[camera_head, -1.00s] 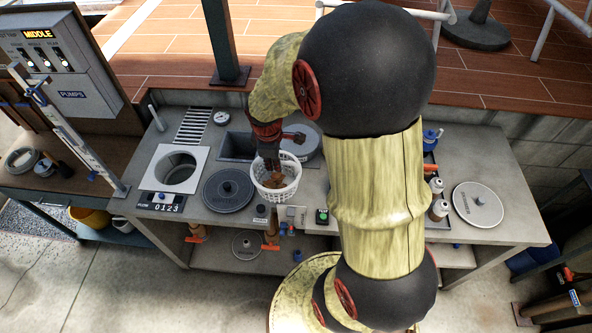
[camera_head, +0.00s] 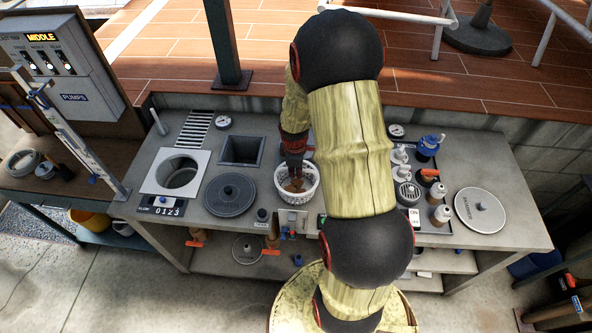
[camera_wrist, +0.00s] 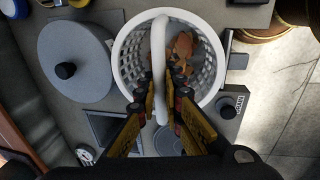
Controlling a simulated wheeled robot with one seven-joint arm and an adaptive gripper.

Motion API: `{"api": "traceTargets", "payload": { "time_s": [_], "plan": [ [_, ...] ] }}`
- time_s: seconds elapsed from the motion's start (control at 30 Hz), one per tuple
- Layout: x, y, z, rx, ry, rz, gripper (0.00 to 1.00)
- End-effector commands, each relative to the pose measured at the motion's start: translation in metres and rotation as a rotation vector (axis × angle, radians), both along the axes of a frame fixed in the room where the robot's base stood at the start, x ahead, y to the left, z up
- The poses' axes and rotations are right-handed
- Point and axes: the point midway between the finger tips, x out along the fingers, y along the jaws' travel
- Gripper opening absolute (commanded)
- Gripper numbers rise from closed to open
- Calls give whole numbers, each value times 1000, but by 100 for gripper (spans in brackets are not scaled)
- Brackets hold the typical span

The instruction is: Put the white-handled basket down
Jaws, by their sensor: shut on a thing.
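The white basket (camera_head: 297,197) is a round mesh basket over the workbench, right of a grey round lid. It looks roughly upright, with brown leaves in it. In the wrist view its rim (camera_wrist: 119,62) and white handle (camera_wrist: 161,60) show clearly, and the handle arches across the opening. My gripper (camera_wrist: 161,95) is shut on the handle, with one finger on each side. In the head view my gripper (camera_head: 294,168) reaches down into the basket from above. I cannot tell whether the basket's base touches the bench top.
Left of the basket are the grey lid (camera_head: 230,193), a square basin (camera_head: 241,150) and a round skimmer opening (camera_head: 181,172). Switches and a valve (camera_head: 291,222) are at the front edge. A tray of bottles (camera_head: 437,214) and a pale lid (camera_head: 479,209) stand right. My arm hides the middle bench.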

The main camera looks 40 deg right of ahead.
Motion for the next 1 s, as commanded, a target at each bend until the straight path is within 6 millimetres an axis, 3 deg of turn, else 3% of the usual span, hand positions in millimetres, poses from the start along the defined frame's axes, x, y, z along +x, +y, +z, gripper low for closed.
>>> {"api": "traceTargets", "payload": {
  "time_s": [0.33,0.37,0.67,1.0],
  "plan": [
    [1,0,-3,-2,-1,0,0],
    [1,0,-3,-2,-1,1,10],
    [0,0,-2,-1,-1,0,27],
    [1,0,0,-1,-2,0,27]
  ]
}}
